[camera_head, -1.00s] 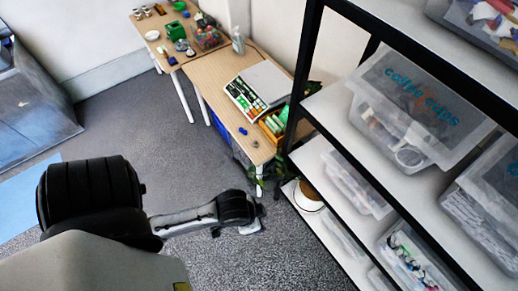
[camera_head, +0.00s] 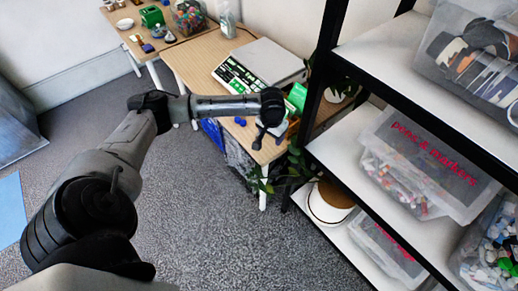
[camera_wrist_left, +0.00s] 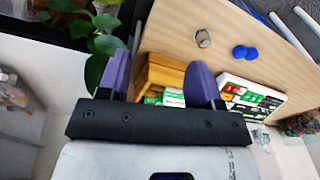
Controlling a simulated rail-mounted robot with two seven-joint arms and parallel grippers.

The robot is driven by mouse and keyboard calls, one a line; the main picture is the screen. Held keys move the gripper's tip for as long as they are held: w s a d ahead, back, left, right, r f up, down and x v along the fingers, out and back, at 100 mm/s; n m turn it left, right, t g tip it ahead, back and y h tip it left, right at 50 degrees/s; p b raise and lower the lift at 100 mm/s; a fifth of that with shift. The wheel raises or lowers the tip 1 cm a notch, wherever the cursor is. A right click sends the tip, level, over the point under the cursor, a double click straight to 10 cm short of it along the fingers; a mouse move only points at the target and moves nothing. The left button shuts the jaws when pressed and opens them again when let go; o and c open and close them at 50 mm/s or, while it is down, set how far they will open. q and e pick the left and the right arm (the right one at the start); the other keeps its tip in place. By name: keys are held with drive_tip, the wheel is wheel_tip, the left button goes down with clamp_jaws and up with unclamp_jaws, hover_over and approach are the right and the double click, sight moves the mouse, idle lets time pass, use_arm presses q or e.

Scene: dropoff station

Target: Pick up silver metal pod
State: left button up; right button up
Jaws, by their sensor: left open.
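The silver metal pod (camera_wrist_left: 203,37) is a small round shiny piece lying on the wooden table, near its edge, in the left wrist view. In the head view I cannot make it out; my left gripper and arm cover that part of the table. My left gripper (camera_head: 262,135) is over the near end of the table. In the left wrist view its two purple fingers (camera_wrist_left: 160,78) are spread apart with nothing held between them. The pod lies beyond the fingertips, apart from them. My right gripper is in neither view.
Blue round pieces (camera_wrist_left: 244,52) lie beside the pod. A wooden box (camera_wrist_left: 163,72) and a green-and-white tray (camera_wrist_left: 250,95) stand close by. A leafy plant (camera_wrist_left: 97,45) and the black-framed shelf (camera_head: 318,100) with clear bins flank the table's near end.

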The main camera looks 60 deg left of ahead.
use_arm(q)
drive_tip(key=a+n+b, duration=0.4)
drive_tip(key=a+b, duration=0.1)
drive_tip(key=a, duration=0.5)
drive_tip(key=f+b, duration=0.1)
drive_tip(key=f, duration=0.1)
drive_tip(key=w+f+b, duration=0.1)
drive_tip(key=f, duration=0.2)
drive_tip(key=f+b, duration=0.1)
drive_tip(key=f, duration=0.2)
drive_tip(key=shift+w+a+f, duration=0.15)
drive_tip(key=shift+w+a, duration=0.05)
drive_tip(key=shift+a, duration=0.1)
drive_tip(key=f+b, duration=0.1)
drive_tip(key=f, duration=0.1)
drive_tip(key=f+b, duration=0.1)
drive_tip(key=f, duration=0.1)
drive_tip(key=shift+w+a+b, duration=0.1)
drive_tip(key=shift+a+b, duration=0.2)
drive_tip(key=shift+f, duration=0.55)
drive_tip(key=shift+a, duration=0.1)
drive_tip(key=shift+c, duration=1.3)
drive_tip(key=c, duration=0.7)
drive_tip(key=shift+c, duration=0.2)
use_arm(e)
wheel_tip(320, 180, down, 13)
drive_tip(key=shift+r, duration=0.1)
